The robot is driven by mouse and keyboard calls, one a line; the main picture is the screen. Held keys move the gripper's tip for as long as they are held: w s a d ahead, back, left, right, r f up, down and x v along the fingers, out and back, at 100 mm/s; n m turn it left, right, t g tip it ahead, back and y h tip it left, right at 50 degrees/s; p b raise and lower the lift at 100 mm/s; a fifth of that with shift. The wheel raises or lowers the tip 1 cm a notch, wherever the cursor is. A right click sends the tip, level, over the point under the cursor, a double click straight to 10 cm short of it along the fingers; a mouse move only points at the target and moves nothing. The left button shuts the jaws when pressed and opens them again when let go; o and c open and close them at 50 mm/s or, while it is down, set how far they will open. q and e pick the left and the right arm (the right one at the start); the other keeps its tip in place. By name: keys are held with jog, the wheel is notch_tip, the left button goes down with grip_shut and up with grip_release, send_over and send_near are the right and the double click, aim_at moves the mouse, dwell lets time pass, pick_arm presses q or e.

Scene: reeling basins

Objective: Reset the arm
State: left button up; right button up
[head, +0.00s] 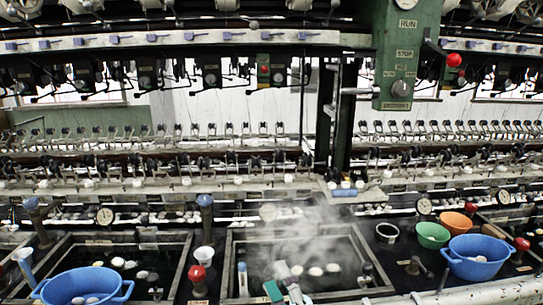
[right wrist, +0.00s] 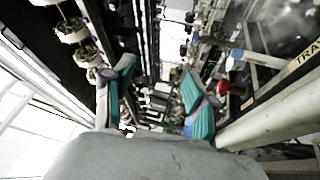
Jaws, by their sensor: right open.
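My right gripper (head: 284,288) comes in at the bottom middle of the head view, in front of the steaming centre basin (head: 236,262). Its grey and teal fingers also show in the right wrist view (right wrist: 158,98), spread apart with nothing between them. White cocoons (head: 315,271) float in the dark water just beyond it. Part of the basin is hidden by steam and by the gripper. My left gripper does not show.
Blue tub (head: 85,288) stands at the left, and another blue tub (head: 477,257) at the right beside a green bowl (head: 432,235) and an orange bowl (head: 456,222). The reeling machine's green post (head: 392,60) and red-knobbed lever (head: 453,60) stand behind.

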jog(key=s+d+f+m+g+h, duration=0.3)
jog(key=d+f+m+h, duration=0.1)
jog(key=d+f+m, duration=0.3)
jog(key=s+d+f+m+g+h, duration=0.2)
jog(key=s+d+f+m+h, duration=0.1)
jog(key=d+f+m+h, duration=0.3)
jog(key=s+d+f+m+g, duration=0.3)
jog(key=s+f+g, duration=0.25)
jog(key=s, duration=0.45)
jog(key=s+d+f+m+g, duration=0.3)
jog(key=s+f+m+g, duration=0.15)
jog(key=s+f, duration=0.4)
jog(key=s+f+g, duration=0.1)
jog(key=s+f, duration=0.1)
jog(key=f, duration=1.1)
jog(key=s+f, duration=0.2)
jog(key=f, duration=1.1)
jog(key=s+d+f+n+g, duration=0.1)
jog(key=s+d+f, duration=0.2)
jog(key=s+f, duration=1.1)
jog(key=shift+s+f+g, duration=0.25)
jog(key=shift+s+g, duration=0.05)
jog(key=shift+s, duration=0.5)
